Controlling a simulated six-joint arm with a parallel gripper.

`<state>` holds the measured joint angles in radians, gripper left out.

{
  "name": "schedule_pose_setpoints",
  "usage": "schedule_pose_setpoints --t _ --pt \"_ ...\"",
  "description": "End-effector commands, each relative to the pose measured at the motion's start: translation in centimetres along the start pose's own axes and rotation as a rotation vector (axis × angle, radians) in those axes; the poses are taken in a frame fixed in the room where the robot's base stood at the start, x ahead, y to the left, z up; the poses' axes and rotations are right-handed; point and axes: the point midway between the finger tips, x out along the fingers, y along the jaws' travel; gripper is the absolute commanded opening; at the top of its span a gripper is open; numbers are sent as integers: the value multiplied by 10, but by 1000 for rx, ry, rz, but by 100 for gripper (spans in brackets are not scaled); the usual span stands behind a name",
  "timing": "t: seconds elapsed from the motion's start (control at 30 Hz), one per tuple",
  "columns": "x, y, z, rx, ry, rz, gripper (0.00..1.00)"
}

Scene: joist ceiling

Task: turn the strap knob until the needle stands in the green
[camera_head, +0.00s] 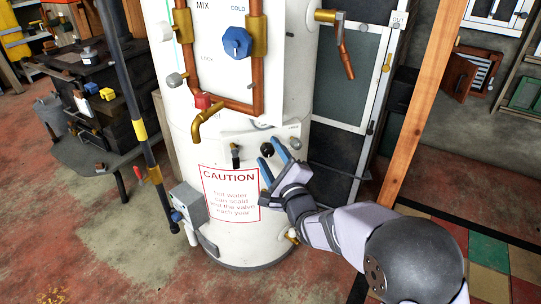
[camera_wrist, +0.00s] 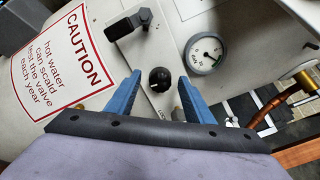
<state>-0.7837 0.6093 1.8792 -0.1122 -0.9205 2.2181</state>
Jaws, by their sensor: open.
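A small round black knob (camera_wrist: 159,79) sits on the white tank's panel; I take it as the strap knob. It also shows in the head view (camera_head: 267,149). My gripper (camera_wrist: 160,77) is open, its two blue fingers on either side of the knob with gaps between. In the head view my gripper (camera_head: 269,152) reaches the panel from the lower right. A round white gauge (camera_wrist: 206,53) is right of the knob in the wrist view. It has a dark needle and some green on its face, but whether the needle stands in the green is too small to tell.
A black lever handle (camera_wrist: 130,23) projects near the knob. Copper pipes (camera_head: 257,60), a brass tap (camera_head: 207,121) and a blue knob (camera_head: 236,42) are above. A caution label (camera_head: 230,193) is below. A wooden post (camera_head: 424,100) stands right of the tank (camera_head: 182,125).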

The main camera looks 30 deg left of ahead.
Motion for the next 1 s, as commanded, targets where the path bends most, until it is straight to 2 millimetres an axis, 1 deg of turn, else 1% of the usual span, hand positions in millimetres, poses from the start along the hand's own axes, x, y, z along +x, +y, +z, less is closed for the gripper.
schedule_pose_setpoints --t 0.17,0.27,0.5,0.7,0.83,1.0 --pt "-8 0 0 0 1 1 48" --pt "-18 -1 0 0 1 0 48" --pt "-47 -1 0 0 0 0 48" --pt "-66 0 0 0 0 0 48" --pt "-72 0 0 0 0 0 48" --pt "-73 0 0 0 0 0 48"
